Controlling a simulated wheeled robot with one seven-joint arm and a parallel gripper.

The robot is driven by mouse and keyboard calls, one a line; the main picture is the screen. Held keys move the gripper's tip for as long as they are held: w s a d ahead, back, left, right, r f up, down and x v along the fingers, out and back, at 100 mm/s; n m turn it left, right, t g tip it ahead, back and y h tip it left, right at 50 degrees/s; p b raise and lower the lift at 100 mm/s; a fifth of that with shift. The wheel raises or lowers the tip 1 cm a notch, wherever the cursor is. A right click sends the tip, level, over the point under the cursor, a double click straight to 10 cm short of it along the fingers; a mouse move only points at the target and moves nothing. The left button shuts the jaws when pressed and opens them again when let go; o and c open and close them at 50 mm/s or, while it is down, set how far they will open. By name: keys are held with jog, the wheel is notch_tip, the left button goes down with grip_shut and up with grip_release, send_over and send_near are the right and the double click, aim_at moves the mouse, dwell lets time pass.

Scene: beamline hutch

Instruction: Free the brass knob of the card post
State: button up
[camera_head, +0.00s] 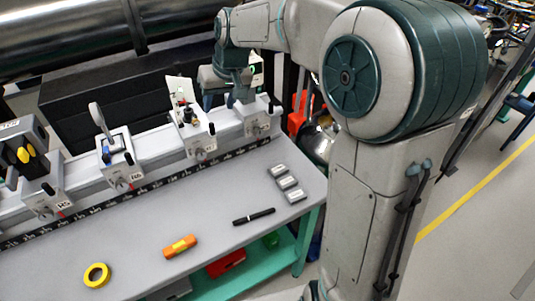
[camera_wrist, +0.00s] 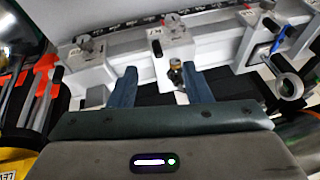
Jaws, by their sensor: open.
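The card post (camera_head: 195,133) stands on the rail with an upright white card (camera_head: 180,88) and a small dark clamp on top. In the wrist view a brass knob (camera_wrist: 176,64) sits on a dark stem. My gripper (camera_wrist: 162,76) is open, with one blue-grey finger to each side of the knob in that picture. I see no finger touching the knob, and the depth between them is hard to judge. In the head view my gripper (camera_head: 228,95) is just right of the card; the knob is too small to make out there.
A ring-shaped holder (camera_head: 97,115) on a neighbouring carrier stands left along the rail (camera_head: 75,178). Another carrier (camera_head: 257,122) is to the right, near my gripper. Yellow tape (camera_head: 97,275), an orange tool (camera_head: 180,247), a black pen (camera_head: 254,216) and small grey blocks (camera_head: 287,182) lie on the table.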

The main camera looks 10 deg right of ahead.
jog(key=s+d+f+h, duration=0.1)
jog(key=s+d, duration=0.3)
jog(key=s, duration=0.4)
jog(key=s+d+f+m+h+b, duration=0.1)
jog(key=s+d+f, duration=0.2)
jog(key=s, duration=0.5)
jog(key=shift+d+m+h+b, duration=0.3)
jog(key=shift+d, duration=0.15)
